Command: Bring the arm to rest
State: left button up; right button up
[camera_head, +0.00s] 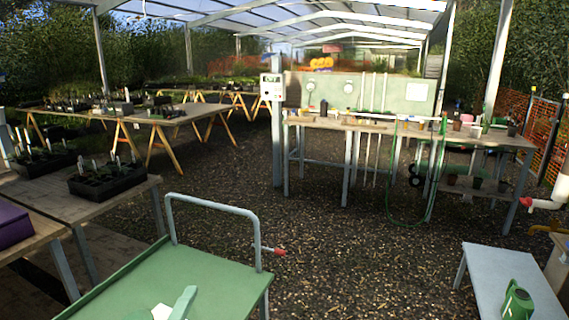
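Neither of my grippers can be made out in the head view, and I see no arm that I can be sure is mine. A green-topped cart (222,285) with a grey tube handle (212,206) stands at the bottom, left of centre. A pale green object (184,302) and a white piece lie on the cart's top, cut off by the lower edge, so I cannot tell what they are.
A black plant tray (108,180) sits on the left bench. A long workbench (375,127) stands further back. The gravel floor (340,255) between is clear.

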pick_arm(q)
jog(key=s+a+f+n+g+y, duration=0.2)
jog(key=s+a+f+n+g, duration=0.2)
jog(key=s+f+n+g, duration=0.55)
jog(key=s+d+f+n+g+h, duration=0.1)
jog(key=s+f+n+g, duration=0.15)
jog(key=s+f, duration=0.4)
jog(key=s+f+n+g, duration=0.2)
jog(key=s+f+n, duration=0.15)
jog(key=s, duration=0.65)
notch_tip(320, 180, down, 26)
jog(key=s+g, duration=0.1)
jog(key=s, duration=0.1)
jog(key=s+a+f+m+g, duration=0.1)
jog(key=s+a+f, duration=0.1)
jog(key=s+f, duration=1.3)
jog(key=shift+s+a+f, duration=0.2)
jog(key=shift+a+f, duration=0.15)
